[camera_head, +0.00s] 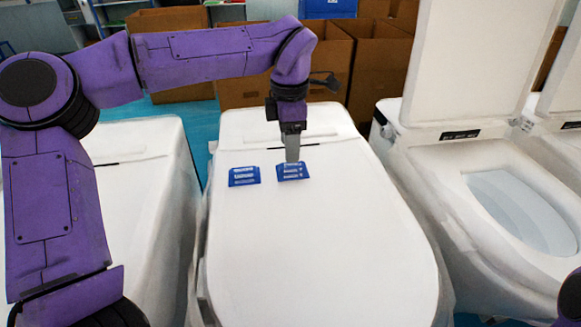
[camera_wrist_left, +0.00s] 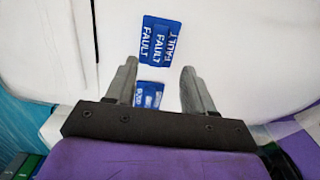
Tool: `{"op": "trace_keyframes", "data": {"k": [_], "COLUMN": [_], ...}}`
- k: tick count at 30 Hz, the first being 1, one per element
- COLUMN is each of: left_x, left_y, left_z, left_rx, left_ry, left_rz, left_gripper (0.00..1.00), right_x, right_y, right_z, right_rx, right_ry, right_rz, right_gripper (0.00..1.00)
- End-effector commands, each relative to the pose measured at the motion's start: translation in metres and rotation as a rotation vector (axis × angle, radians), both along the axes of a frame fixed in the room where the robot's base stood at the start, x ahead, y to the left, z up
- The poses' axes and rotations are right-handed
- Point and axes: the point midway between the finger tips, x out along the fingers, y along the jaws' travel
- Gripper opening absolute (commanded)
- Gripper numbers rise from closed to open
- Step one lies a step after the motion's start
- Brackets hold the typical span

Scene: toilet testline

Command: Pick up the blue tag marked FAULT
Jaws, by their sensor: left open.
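Two blue tags lie on the white closed toilet lid (camera_head: 320,240). The right-hand tag (camera_head: 291,174) appears to be the tag marked FAULT (camera_wrist_left: 160,42), whose white lettering is readable in the left wrist view. The other tag (camera_head: 244,176) lies just to its left; in the left wrist view this second tag (camera_wrist_left: 148,95) shows between the fingers, partly hidden by the gripper body, its text unclear. My left gripper (camera_head: 292,152) points down at the far edge of the right-hand tag. Its open fingers (camera_wrist_left: 159,72) hold nothing. Whether they touch the lid cannot be told.
Another toilet with its lid raised (camera_head: 480,160) stands at the right, and a white unit (camera_head: 150,210) at the left. Cardboard boxes (camera_head: 380,70) stand behind. The front of the middle lid is clear.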

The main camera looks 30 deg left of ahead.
Motion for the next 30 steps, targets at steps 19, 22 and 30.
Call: {"op": "trace_keyframes", "data": {"k": [19, 22, 30], "left_x": [-0.002, -0.002, -0.002], "left_y": [-0.002, -0.002, -0.002], "left_z": [-0.052, -0.052, -0.052], "left_rx": [0.001, 0.001, 0.001], "left_ry": [0.004, 0.004, 0.004], "left_rz": [-0.002, -0.002, -0.002], "left_gripper": [0.21, 0.00, 0.00], "right_x": [0.001, 0.001, 0.001], "right_y": [0.000, 0.000, 0.000], "right_z": [0.010, 0.010, 0.010], "right_rx": [0.000, 0.000, 0.000], "right_ry": [-0.002, -0.002, -0.002], "right_rz": [0.000, 0.000, 0.000], "right_gripper": [0.00, 0.00, 0.00]}}
